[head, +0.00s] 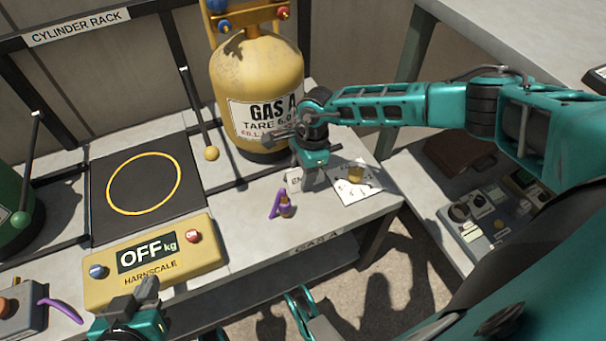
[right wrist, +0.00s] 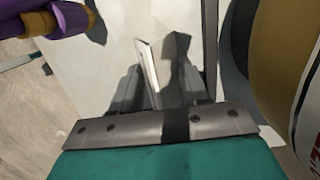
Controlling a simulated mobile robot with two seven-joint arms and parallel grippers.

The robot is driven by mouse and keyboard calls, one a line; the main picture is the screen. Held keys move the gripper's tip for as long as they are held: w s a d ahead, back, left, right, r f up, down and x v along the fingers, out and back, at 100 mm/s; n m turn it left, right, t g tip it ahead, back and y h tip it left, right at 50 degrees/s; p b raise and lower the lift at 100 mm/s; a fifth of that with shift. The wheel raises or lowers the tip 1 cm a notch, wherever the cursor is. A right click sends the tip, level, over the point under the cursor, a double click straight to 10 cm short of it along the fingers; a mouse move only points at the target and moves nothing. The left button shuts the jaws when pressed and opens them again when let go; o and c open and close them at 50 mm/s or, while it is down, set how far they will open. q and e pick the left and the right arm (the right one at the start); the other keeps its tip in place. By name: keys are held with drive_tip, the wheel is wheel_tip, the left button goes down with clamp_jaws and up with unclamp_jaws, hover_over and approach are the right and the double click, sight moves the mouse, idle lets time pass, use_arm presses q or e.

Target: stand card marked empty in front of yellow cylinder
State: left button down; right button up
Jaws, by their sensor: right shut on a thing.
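The yellow cylinder (head: 257,80), labelled GAS A, stands on the bench at the back. My right gripper (head: 308,178) is just in front of its lower right side, low over the bench. It is shut on a white card (head: 293,183) whose visible letters begin "EM"; the gripper hides the rest. In the right wrist view the card (right wrist: 148,70) is seen nearly edge-on between the fingers, with the cylinder (right wrist: 285,70) close on the right. I cannot tell whether the card touches the bench. My left gripper (head: 143,292) is over the scale's front edge; its finger gap is unclear.
A purple item (head: 276,207) lies left of my right gripper, and a paper sheet (head: 352,185) with a yellow object lies right. The yellow scale (head: 150,262) reads OFF, below its black platform (head: 110,212). A green cylinder (head: 12,205) stands at far left.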

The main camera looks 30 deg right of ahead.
drive_tip(key=o, duration=1.1)
drive_tip(key=shift+f, duration=0.1)
drive_tip(key=shift+c, duration=0.2)
